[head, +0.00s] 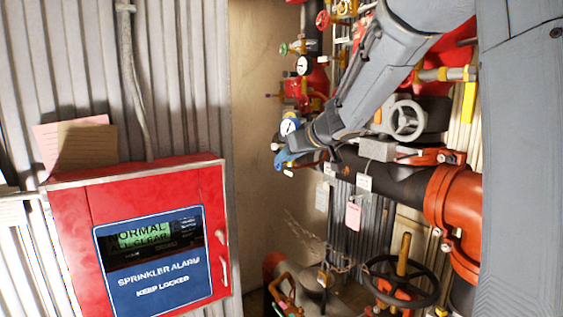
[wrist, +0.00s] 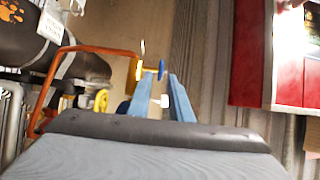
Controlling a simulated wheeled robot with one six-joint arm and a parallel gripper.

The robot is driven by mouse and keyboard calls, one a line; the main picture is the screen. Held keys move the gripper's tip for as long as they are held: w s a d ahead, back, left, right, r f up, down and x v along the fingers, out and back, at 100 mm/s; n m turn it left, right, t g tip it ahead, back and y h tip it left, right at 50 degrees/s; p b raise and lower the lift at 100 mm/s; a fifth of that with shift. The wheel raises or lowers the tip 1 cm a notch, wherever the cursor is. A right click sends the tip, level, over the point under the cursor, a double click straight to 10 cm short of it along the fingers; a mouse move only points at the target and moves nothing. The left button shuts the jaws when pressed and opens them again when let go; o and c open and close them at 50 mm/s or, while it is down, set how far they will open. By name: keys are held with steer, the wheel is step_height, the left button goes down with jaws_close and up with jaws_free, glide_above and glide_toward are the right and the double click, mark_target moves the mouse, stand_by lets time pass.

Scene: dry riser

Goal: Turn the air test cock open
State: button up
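My gripper (wrist: 160,78) has two blue fingers, which stand apart with a gap between them in the wrist view. A small brass fitting with a blue end (wrist: 150,71) shows at the left fingertip and across the gap; it may be the air test cock, but no label can be read. I cannot tell whether a finger touches it. A small white piece (wrist: 163,101) shows between the fingers. My arm hides part of the pipework there.
A red sprinkler alarm cabinet (head: 75,215) is at the left; it also shows in the wrist view (wrist: 252,55). A dark pipe (head: 395,178) with an orange coupling (head: 452,208) runs right of my gripper. A black handwheel (head: 402,282) is below. An orange bent pipe (wrist: 85,49) is close at left.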

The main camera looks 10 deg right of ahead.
steer(key=shift+v, duration=0.85)
